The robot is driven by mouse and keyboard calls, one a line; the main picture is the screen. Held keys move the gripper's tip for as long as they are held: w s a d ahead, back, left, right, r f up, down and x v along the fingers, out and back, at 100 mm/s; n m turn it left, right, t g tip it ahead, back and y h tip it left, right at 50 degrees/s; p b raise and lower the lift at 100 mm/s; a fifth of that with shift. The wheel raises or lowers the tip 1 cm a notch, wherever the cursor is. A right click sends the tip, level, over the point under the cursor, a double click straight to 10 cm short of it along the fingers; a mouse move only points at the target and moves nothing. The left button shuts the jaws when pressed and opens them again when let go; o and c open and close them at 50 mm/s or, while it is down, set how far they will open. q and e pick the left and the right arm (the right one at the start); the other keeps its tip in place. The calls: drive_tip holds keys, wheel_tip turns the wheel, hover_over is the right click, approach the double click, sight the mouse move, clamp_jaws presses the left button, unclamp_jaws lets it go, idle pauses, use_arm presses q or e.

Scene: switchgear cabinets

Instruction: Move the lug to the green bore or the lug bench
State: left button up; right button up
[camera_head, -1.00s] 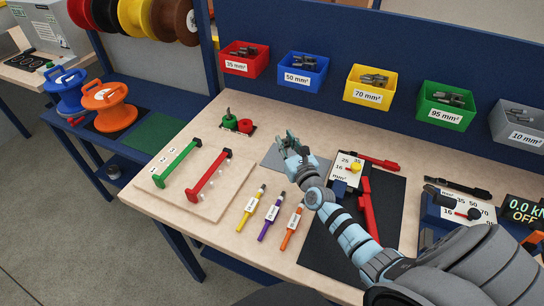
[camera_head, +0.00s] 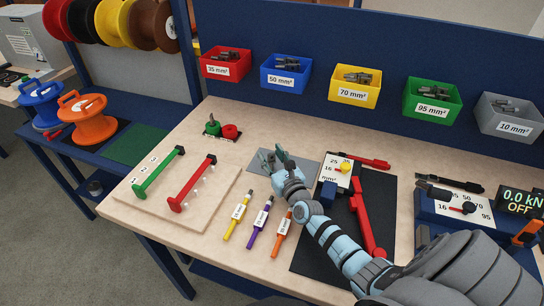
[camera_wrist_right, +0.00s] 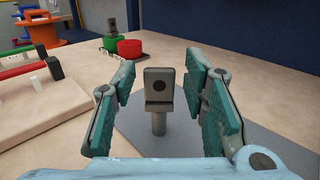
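A grey metal lug (camera_wrist_right: 158,88) with a flat, holed tongue stands upright between the fingers of my right gripper (camera_head: 270,158). In the right wrist view the teal finger pads (camera_wrist_right: 160,105) are apart, with a gap on each side of the lug. The lug is above or on the grey mat (camera_head: 300,166); contact is unclear. In the head view I cannot make it out among the fingers. A green round holder (camera_head: 212,129), with another lug (camera_wrist_right: 112,20) upright in it, stands behind the gripper to the left. My left gripper is out of view.
A red round holder (camera_head: 229,132) stands beside the green one. A wooden board with green (camera_head: 158,172) and red (camera_head: 192,183) bars lies left. Several marker-like tools lie in front. A black mat (camera_head: 330,245) with a red-handled tool is right; coloured bins line the back.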

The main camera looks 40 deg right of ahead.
drive_tip(key=shift+r, duration=0.25)
drive_tip(key=s, duration=0.3)
drive_tip(key=s+a+p, duration=0.1)
drive_tip(key=s, duration=0.3)
drive_tip(key=s+a+p, duration=0.1)
drive_tip(key=s, duration=0.3)
drive_tip(key=shift+f, duration=0.1)
drive_tip(key=shift+s+a, duration=0.1)
drive_tip(key=shift+s, duration=0.3)
